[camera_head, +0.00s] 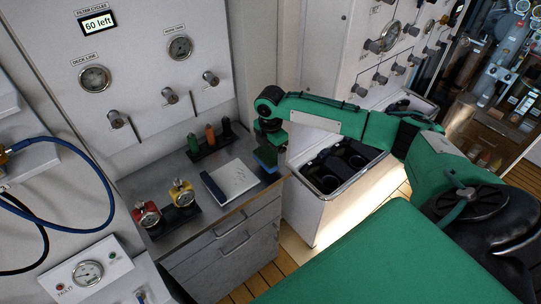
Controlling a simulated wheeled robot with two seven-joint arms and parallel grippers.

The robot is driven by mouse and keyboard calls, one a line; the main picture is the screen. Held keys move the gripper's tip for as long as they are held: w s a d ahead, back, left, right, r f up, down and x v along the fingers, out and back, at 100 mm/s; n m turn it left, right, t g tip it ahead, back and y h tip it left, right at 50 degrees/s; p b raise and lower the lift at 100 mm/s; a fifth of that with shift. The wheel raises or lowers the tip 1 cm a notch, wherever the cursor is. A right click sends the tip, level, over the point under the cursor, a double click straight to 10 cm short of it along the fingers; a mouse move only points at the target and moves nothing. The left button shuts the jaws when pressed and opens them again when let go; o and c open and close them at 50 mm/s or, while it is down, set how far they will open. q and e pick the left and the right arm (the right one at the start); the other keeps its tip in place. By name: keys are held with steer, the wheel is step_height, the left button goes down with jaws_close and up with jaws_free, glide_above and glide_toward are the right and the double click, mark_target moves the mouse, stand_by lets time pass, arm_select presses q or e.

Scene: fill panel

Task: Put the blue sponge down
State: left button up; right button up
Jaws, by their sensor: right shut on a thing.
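The blue sponge (266,157) is at the right end of the metal counter (228,207), below my right gripper. It is a small blue block with a green side. My right gripper (270,141) points down and is shut on the sponge. I cannot tell whether the sponge touches the counter or hangs just above it. My right arm reaches in from the right. My left gripper is not in view.
A white notepad (230,180) lies left of the sponge. A rack of green, orange and black items (211,138) stands behind it. Red (147,215) and yellow (182,193) gauges stand at the counter's left. An open white bin (345,196) is right of the counter.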

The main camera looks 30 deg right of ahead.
mark_target(270, 154)
step_height(270, 154, down, 3)
steer(key=shift+r+p, duration=0.1)
steer(key=shift+p, duration=0.8)
steer(key=shift+f, duration=0.2)
steer(key=shift+f, duration=0.1)
steer(key=o, duration=0.7)
steer(key=shift+f, duration=0.1)
